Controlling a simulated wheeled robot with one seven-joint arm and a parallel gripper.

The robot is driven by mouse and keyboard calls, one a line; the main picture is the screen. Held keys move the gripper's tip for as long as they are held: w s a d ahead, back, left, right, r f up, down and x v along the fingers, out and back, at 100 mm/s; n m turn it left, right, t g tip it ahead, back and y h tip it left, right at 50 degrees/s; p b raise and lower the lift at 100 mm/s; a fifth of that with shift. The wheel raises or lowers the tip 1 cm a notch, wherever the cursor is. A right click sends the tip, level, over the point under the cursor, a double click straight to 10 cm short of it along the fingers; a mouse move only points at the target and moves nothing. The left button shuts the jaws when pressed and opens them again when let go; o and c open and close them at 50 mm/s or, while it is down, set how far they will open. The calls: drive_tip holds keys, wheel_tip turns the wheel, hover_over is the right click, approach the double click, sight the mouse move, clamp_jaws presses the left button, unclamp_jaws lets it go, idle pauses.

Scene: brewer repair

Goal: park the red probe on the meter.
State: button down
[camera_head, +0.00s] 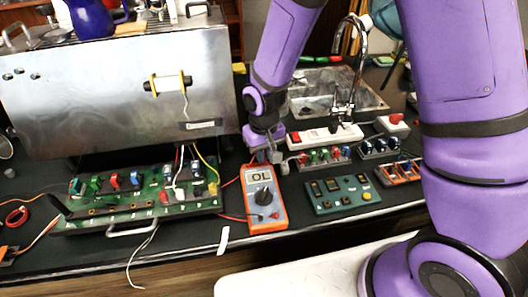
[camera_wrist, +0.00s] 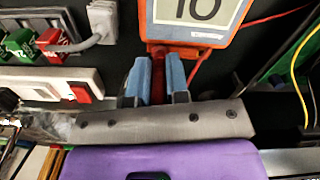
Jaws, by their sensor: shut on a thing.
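My gripper (camera_head: 268,152) is low at the meter's far end, pointing down. In the wrist view, its two blue-grey fingers (camera_wrist: 157,82) are shut on the red probe (camera_wrist: 160,88), which shows as a narrow red strip between them. The probe's end is at the edge of the meter (camera_wrist: 170,40); I cannot tell whether it is seated or just beside it. Red leads (camera_head: 231,182) run beside the meter.
A green circuit board (camera_head: 150,208) with coloured parts and wires lies left, before the open metal brewer (camera_head: 100,90). A dark green panel (camera_head: 340,196), a white power strip (camera_head: 325,136) and small component blocks (camera_head: 320,157) sit right of the meter.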

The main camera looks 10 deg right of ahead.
idle(0.3)
drive_tip(key=c, duration=1)
unclamp_jaws()
drive_tip(key=shift+c, duration=0.2)
wheel_tip(320, 180, up, 11)
drive_tip(key=shift+f, duration=0.15)
